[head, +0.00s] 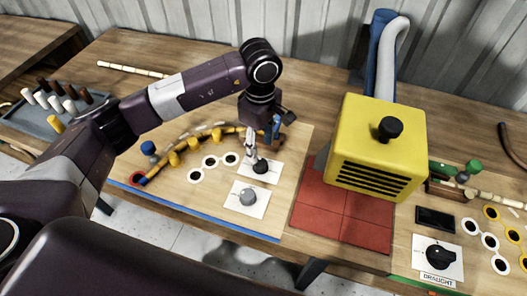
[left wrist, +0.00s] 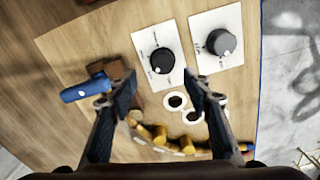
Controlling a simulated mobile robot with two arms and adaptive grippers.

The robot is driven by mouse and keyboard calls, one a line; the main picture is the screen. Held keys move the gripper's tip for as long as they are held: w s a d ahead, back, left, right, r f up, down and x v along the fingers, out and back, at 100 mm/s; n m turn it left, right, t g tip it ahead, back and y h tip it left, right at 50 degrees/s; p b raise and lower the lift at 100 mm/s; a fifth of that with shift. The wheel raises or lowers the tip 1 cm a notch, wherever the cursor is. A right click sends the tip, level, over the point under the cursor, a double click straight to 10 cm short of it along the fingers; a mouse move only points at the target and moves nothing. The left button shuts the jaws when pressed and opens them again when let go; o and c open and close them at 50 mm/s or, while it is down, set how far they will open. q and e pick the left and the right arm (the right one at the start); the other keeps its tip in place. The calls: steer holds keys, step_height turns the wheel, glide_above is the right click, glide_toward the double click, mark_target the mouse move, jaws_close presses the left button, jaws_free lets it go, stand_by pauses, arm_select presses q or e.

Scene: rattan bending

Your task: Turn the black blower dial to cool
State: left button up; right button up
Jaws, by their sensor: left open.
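A black dial (head: 261,167) sits on a white card on the wooden workbench, under my left gripper (head: 262,141). In the left wrist view the black dial (left wrist: 162,61) has a pale pointer mark, and small print on its card is too blurred to read. My left gripper (left wrist: 156,92) is open and empty, its fingers apart and short of the dial in that view. A grey dial (head: 247,197) on its own card is beside it; it also shows in the left wrist view (left wrist: 221,43). Another black dial (head: 440,256) at the right is labelled DRAUGHT. My right gripper is not in view.
A yellow blower box (head: 375,135) stands right of the cards by a red tiled mat (head: 340,222). A curved rattan strip with yellow pegs (head: 193,143) lies left. A blue-handled tool (left wrist: 84,90) lies near one fingertip. A tray of pegs (head: 45,122) is far left.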

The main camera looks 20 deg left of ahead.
mark_target(260, 163)
arm_select(q)
steer(key=f, duration=0.1)
steer(key=f+p, duration=0.1)
steer(key=f, duration=0.3)
steer(key=shift+s+p, duration=0.3)
steer(key=shift+s, duration=0.1)
steer(key=shift+w+f, duration=0.1)
steer(key=shift+f, duration=0.65)
steer(key=c, duration=1.1)
steer(key=shift+c, duration=0.3)
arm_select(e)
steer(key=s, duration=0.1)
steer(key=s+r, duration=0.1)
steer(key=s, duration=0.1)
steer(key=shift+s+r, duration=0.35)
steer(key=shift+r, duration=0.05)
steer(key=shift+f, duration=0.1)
